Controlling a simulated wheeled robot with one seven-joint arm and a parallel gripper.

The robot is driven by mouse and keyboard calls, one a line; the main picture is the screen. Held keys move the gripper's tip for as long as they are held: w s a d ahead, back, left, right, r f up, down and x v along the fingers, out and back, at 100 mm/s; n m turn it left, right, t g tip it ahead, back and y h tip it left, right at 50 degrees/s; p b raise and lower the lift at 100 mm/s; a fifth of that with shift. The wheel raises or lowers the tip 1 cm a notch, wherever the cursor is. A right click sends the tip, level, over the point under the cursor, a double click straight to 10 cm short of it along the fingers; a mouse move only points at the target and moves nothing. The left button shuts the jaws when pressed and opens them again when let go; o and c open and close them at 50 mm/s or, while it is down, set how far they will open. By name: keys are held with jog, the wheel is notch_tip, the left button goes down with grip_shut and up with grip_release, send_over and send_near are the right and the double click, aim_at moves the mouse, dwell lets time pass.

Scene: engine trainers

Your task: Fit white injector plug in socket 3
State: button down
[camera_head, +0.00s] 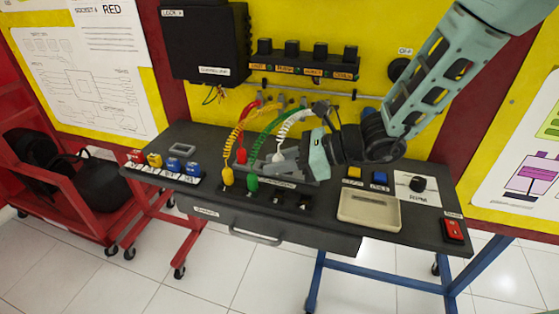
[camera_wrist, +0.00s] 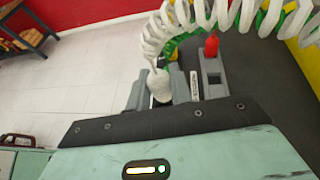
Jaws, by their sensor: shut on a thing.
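The white injector plug (camera_wrist: 159,84) sits between the two grey fingers of my gripper (camera_wrist: 160,90) in the wrist view, with its white coiled cord (camera_head: 293,120) rising behind it. In the head view my gripper (camera_head: 281,163) is over the rear part of the bench, near the grey plug holder, and its fingers mostly hide the white plug. A yellow plug (camera_head: 227,176) and a green plug (camera_head: 252,184) stand upright in the front row at left. Dark sockets (camera_head: 277,197) continue that row to the right, without plugs. Socket numbers are unreadable.
A red plug (camera_head: 241,155) stands in the grey holder, also seen in the wrist view (camera_wrist: 211,46) beside my fingers. A beige tray (camera_head: 369,223) lies to the right. Coloured caps (camera_head: 154,160) stand at left. Coiled cords hang close behind my gripper.

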jog(key=shift+f+b, duration=1.75)
jog(key=shift+f, duration=0.75)
jog(key=shift+f+b, duration=0.85)
jog(key=shift+b, duration=0.15)
jog(key=c, duration=1.5)
grip_release()
jog(key=shift+d+r, duration=0.1)
jog(key=shift+r+p+v, duration=0.2)
jog(key=shift+p+v, duration=0.45)
jog(key=shift+v, duration=0.55)
jog(key=shift+r+p+v, duration=0.2)
jog(key=shift+p+v, duration=0.4)
jog(key=shift+v, duration=0.55)
jog(key=shift+r, duration=0.15)
notch_tip(320, 180, up, 5)
jog(key=p, duration=0.4)
jog(key=shift+r, duration=0.1)
